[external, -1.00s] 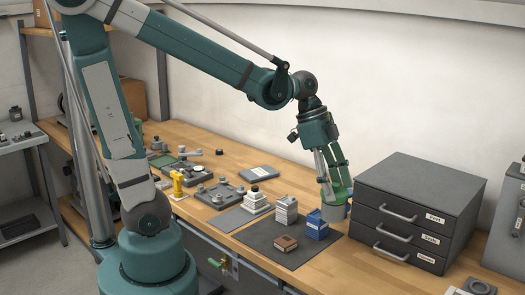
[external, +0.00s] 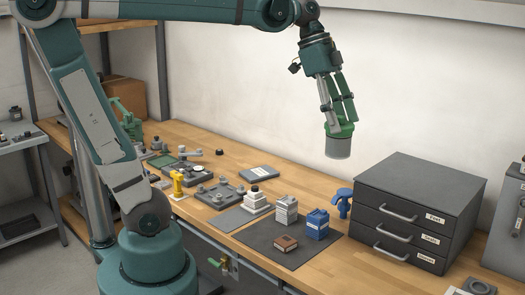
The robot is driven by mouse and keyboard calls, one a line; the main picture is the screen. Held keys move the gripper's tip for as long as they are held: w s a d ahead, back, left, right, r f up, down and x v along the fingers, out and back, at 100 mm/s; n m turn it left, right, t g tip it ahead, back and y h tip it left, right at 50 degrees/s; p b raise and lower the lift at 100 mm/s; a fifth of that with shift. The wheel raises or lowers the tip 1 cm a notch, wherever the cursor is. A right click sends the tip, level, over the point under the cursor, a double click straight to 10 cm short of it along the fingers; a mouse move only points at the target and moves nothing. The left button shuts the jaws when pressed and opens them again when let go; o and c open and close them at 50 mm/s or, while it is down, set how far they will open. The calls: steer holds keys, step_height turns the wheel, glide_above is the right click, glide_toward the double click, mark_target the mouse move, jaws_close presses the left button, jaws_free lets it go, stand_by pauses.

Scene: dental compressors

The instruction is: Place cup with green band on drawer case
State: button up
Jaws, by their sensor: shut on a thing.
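The cup with the green band (external: 338,147) is a grey cylinder with green at its upper part. My gripper (external: 339,125) is shut on it from above. It hangs upright in the air, well above the bench and to the left of the drawer case. The drawer case (external: 430,188) is dark grey, with three labelled drawers and silver handles, at the right of the bench. Its top is bare. The exact finger contact on the cup is too small to tell.
A blue part (external: 343,203) stands just left of the drawer case. Several parts lie further left. A grey box (external: 507,225) stands at the far right.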

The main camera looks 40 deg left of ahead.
steer(key=shift+r, duration=0.7)
steer(key=shift+w+d+r, duration=0.1)
steer(key=shift+w+r, duration=0.1)
steer(key=shift+w+d+r+p, duration=0.25)
steer(key=shift+w+d, duration=0.05)
steer(key=shift+w, duration=0.25)
steer(key=shift+w+d+r+p, duration=0.2)
steer(key=shift+w+d, duration=0.05)
steer(key=shift+w, duration=0.25)
steer(key=w+d+m+p, duration=0.1)
steer(key=w+d+p, duration=0.2)
steer(key=w+d, duration=0.55)
steer(key=w+d+f+m+g+p, duration=0.1)
steer(key=w+d+p, duration=0.2)
steer(key=w, duration=1)
steer(key=w+d+m+p, duration=0.1)
steer(key=w+d+p, duration=0.4)
steer(key=w, duration=0.5)
steer(key=x, duration=0.2)
steer(key=a+b+x, duration=0.1)
steer(key=x, duration=0.2)
steer(key=shift+w+f, duration=0.1)
steer(key=shift+f, duration=0.25)
steer(key=shift+f, duration=2.9)
